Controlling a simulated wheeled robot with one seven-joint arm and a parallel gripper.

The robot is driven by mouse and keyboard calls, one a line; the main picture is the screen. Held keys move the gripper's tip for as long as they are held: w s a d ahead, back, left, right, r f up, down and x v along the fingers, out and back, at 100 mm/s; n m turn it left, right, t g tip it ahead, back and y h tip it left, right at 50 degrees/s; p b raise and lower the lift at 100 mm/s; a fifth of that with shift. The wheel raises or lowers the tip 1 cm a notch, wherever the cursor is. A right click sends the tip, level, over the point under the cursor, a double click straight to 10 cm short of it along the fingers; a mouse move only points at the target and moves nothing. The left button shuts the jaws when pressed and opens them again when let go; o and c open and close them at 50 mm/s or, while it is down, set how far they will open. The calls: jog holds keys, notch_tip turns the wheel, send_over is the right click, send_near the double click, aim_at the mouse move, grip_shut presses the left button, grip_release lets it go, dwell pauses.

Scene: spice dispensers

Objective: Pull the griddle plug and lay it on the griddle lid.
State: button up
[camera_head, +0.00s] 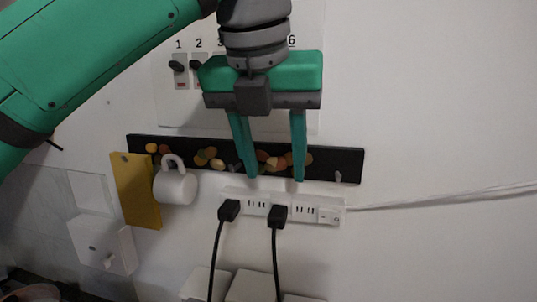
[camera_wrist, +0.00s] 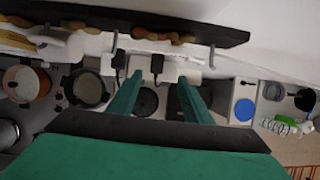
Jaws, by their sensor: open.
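Two black plugs sit side by side in a white power strip (camera_head: 330,214) on the wall: a left plug (camera_head: 229,210) and a right plug (camera_head: 277,216). Each has a black cord hanging down. I cannot tell which is the griddle's. Both also show in the wrist view, left plug (camera_wrist: 119,61) and right plug (camera_wrist: 157,64). My gripper (camera_head: 274,177) is open and empty, its fingers pointing down, appearing just above the strip in the head view. In the wrist view the right plug shows between the fingertips. The griddle lid is not clearly identifiable; pale box-like tops (camera_head: 252,287) show below.
A black rail (camera_head: 340,160) with hooks runs along the wall behind my fingers. A white mug (camera_head: 176,187) and a yellow board (camera_head: 138,195) hang at its left. A white cable (camera_head: 440,198) runs right from the strip. Pots and other items crowd the counter below.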

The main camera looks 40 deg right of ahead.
aim_at(278, 210)
jog(key=x, duration=1)
jog(key=shift+w+f, duration=0.15)
jog(key=shift+w, duration=0.15)
jog(key=shift+a, duration=0.1)
jog(key=shift+c, duration=0.3)
grip_shut()
